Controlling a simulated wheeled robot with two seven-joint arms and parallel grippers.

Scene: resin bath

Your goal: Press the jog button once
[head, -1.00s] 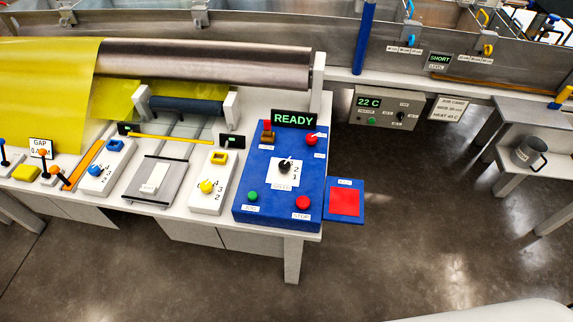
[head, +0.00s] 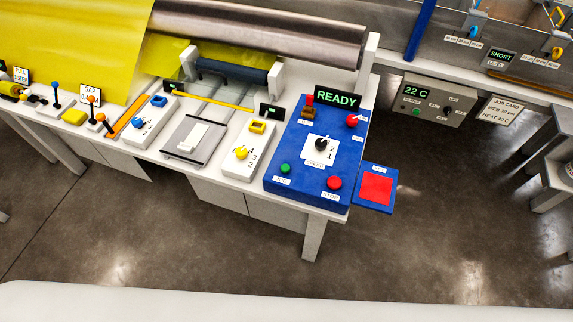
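The blue control panel (head: 300,170) sits at the right end of the white bench in the head view. Its green button (head: 285,168) is at the lower left, above a small white label that appears to read JOG. A red button (head: 334,182) is at the lower right, and another red button (head: 352,120) is at the upper right. A black selector knob (head: 321,144) is in the middle. A display (head: 337,101) on the panel reads READY. Neither gripper is in view.
A red pad on a blue plate (head: 376,189) juts out right of the panel. A white block with a yellow knob (head: 241,153) stands to its left. A grey box reading 22 C (head: 431,98) hangs under the tank at right. Open floor lies in front of the bench.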

